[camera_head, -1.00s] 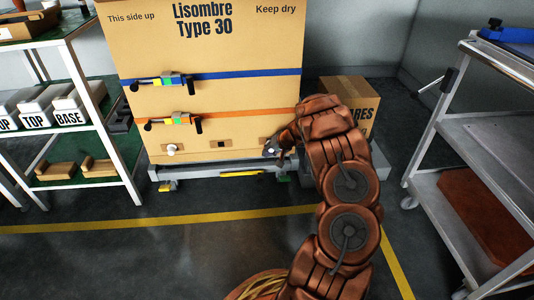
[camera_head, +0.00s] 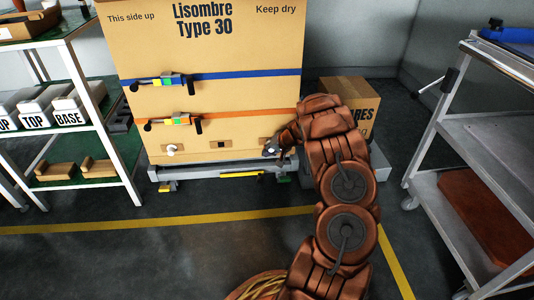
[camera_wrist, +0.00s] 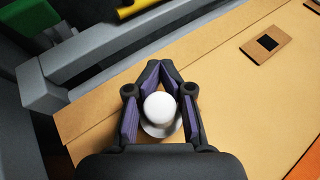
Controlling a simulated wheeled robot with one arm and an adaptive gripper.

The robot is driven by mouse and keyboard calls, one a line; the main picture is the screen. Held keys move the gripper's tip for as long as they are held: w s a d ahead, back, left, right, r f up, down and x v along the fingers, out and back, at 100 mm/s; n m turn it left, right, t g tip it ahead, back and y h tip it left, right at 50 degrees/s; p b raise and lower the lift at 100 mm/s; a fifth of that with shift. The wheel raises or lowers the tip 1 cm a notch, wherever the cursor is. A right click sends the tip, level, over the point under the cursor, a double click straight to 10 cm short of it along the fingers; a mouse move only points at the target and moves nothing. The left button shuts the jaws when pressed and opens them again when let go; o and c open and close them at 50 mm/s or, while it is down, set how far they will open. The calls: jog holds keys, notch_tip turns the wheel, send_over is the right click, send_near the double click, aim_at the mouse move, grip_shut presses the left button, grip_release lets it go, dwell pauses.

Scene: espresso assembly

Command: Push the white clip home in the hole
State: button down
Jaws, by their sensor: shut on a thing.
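The big cardboard box (camera_head: 240,110) stands ahead with a row of small square patches along its lower edge. My gripper (camera_head: 271,150) is at the lower right of this face. In the wrist view my gripper (camera_wrist: 161,68) is shut on the white clip (camera_wrist: 161,108), its purple-padded fingers on both sides of the round head. A wider white rim shows under the head, close to the cardboard. The hole behind it is hidden, so how deep the clip sits cannot be told. Another white clip (camera_head: 172,148) is at the lower left of the box.
A dark square hole in a patch (camera_head: 222,144) is at the lower middle; a patch with a dark square also shows in the wrist view (camera_wrist: 267,43). Blue (camera_head: 240,74) and orange (camera_head: 240,113) straps cross the box. A grey trolley (camera_head: 480,135) stands right, shelves (camera_head: 112,122) left.

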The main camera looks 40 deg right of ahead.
jog(key=shift+w+d+p, duration=0.75)
jog(key=shift+w+p, duration=0.25)
jog(key=shift+p, duration=0.15)
dwell(1.3)
jog(key=c, duration=1)
grip_release()
jog(key=shift+o, duration=0.2)
jog(key=shift+s+r, duration=0.1)
jog(key=b+v, duration=0.1)
jog(key=v, duration=0.4)
jog(key=shift+s+r, duration=0.25)
jog(key=v, duration=1.2)
jog(key=shift+w, duration=0.1)
